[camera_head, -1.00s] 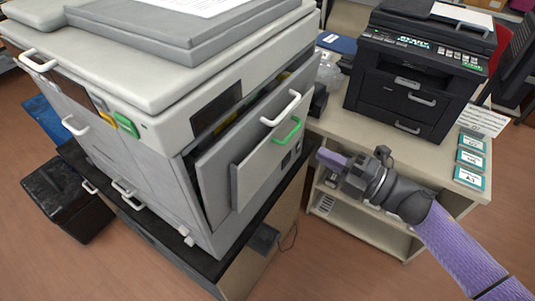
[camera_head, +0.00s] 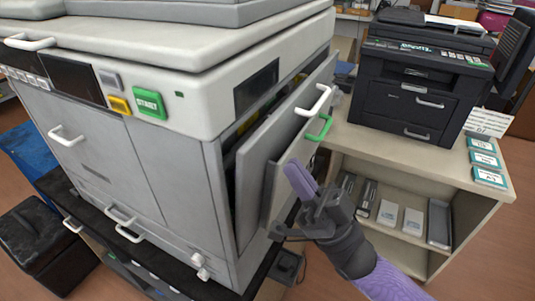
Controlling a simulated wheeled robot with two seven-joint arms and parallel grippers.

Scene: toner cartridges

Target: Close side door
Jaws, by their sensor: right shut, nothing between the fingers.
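The side door (camera_head: 275,155) is a grey panel on the right side of the large light-grey copier (camera_head: 160,165). It stands partly open, with a dark gap between it and the body. A white handle (camera_head: 318,101) and a green handle (camera_head: 322,128) are on its upper outer part. My right gripper (camera_head: 300,182) is shut and empty, with purple fingers. In the picture its fingertips overlap the door's outer face below the green handle; I cannot tell whether they touch. My left gripper is not in view.
A black printer (camera_head: 420,75) stands on a beige shelf unit (camera_head: 385,142) to the right. Several labelled boxes (camera_head: 484,160) lie on its top, and cartridges (camera_head: 388,212) sit on its shelf. A black bin (camera_head: 35,240) is on the floor at left.

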